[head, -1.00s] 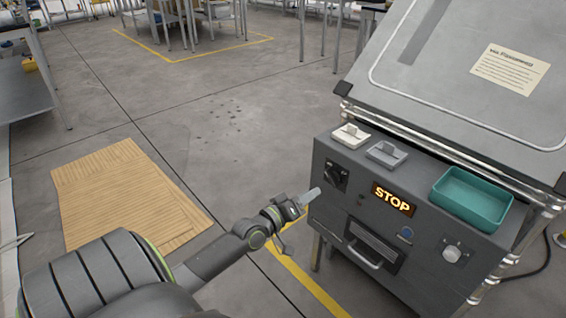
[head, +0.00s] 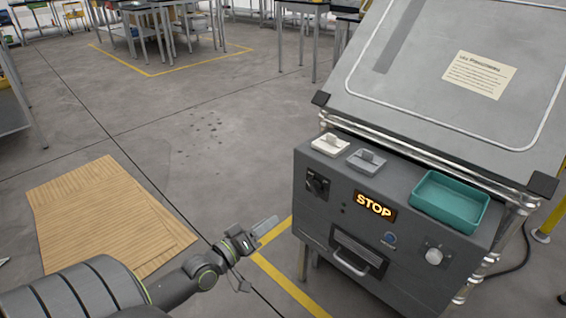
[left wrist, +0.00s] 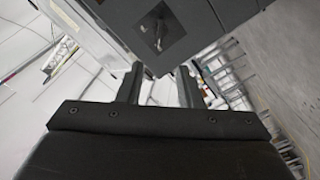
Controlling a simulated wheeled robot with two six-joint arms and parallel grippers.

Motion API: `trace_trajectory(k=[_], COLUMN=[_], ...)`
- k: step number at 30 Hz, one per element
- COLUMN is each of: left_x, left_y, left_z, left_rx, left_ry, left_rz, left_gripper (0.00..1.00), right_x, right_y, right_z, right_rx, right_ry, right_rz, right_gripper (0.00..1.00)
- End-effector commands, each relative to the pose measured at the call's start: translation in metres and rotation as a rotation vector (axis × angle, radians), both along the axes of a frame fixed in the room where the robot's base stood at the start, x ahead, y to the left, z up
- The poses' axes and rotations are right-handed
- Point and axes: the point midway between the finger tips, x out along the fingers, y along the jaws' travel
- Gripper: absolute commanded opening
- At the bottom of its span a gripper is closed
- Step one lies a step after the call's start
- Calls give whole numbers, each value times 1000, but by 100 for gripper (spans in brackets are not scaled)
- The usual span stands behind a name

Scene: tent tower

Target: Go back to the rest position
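My left gripper (head: 264,228) is in front of the left side of a grey control box (head: 325,220), apart from it and empty. In the left wrist view its two dark fingers (left wrist: 159,84) stand apart with a gap between them. Beyond them is the dark panel with a rotary knob (left wrist: 158,30). The same black knob (head: 317,184) shows on the box front, left of a lit STOP sign (head: 375,206). My right gripper is not in view.
On the box top are a white switch (head: 331,145), a grey switch (head: 367,160) and a teal tray (head: 448,200). A drawer handle (head: 351,263) sticks out in front. Cardboard sheets (head: 105,215) lie on the floor at left.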

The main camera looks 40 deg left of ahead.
Motion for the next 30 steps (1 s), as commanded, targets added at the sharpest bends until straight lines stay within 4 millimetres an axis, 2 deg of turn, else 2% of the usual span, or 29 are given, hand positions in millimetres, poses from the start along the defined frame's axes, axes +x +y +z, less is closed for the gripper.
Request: trace_trajectory(k=[8, 11, 14, 20, 24, 30], left_x=[-1, -6, -18, -63, -103, -159], left_y=[-1, -11, -31, -79, -103, -124], left_z=[-2, -12, -35, -92, -124, -150], left_rx=[3, 27, 85, 262, 377, 490], left_ry=[7, 52, 151, 435, 641, 899], left_rz=[-2, -17, -50, -151, -225, -319], left_gripper=[33, 33, 33, 33, 33, 33], right_x=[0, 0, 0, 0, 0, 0], right_y=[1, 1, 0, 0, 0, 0], right_z=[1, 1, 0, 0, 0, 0], right_rx=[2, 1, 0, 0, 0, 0], right_ry=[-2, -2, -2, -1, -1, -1], right_rz=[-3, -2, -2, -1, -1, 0], right_gripper=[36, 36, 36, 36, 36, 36])
